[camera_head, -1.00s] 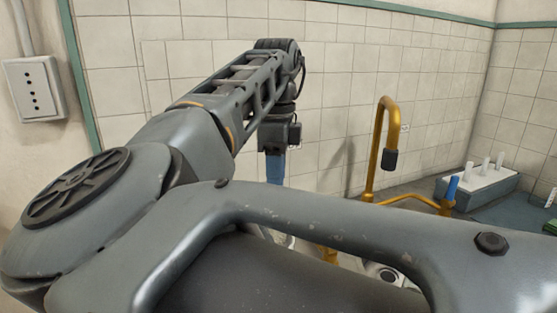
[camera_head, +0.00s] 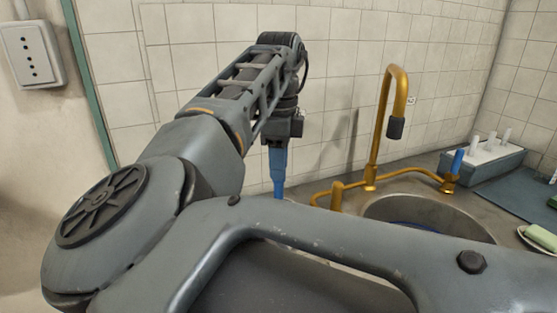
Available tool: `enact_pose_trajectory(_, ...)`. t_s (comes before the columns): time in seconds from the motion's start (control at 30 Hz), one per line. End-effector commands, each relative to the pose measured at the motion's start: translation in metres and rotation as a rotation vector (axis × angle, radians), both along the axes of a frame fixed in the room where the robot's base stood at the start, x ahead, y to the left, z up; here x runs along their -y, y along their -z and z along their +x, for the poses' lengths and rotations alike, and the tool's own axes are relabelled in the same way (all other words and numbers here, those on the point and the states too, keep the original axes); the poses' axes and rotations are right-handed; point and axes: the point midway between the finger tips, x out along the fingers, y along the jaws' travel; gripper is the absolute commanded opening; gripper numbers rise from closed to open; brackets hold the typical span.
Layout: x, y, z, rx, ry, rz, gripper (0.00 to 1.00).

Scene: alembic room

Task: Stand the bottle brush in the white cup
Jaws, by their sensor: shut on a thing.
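My gripper (camera_head: 282,138) is at the end of my arm, in the middle of the picture in front of the tiled wall. It is shut on a blue handle, which I take to be the bottle brush (camera_head: 278,172). The handle hangs close to upright below the jaws. Its lower end and any bristles are hidden behind my arm. I cannot make out the white cup; my arm covers the counter below the brush.
A brass tap (camera_head: 383,125) rises behind a round sink (camera_head: 455,212), right of the brush. A grey-and-white rack (camera_head: 490,160) with upright white pegs stands at the back right. A green sponge (camera_head: 541,236) lies on a dish at the right edge. A socket (camera_head: 33,55) is on the left wall.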

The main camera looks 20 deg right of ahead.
Motion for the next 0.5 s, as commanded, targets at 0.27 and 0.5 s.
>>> enact_pose_trajectory(0.27,0.0002,-0.0001,0.0,0.0,0.0,0.0,0.51)
enact_pose_trajectory(0.5,0.0002,0.0,-0.0001,0.0,0.0,0.0,0.6)
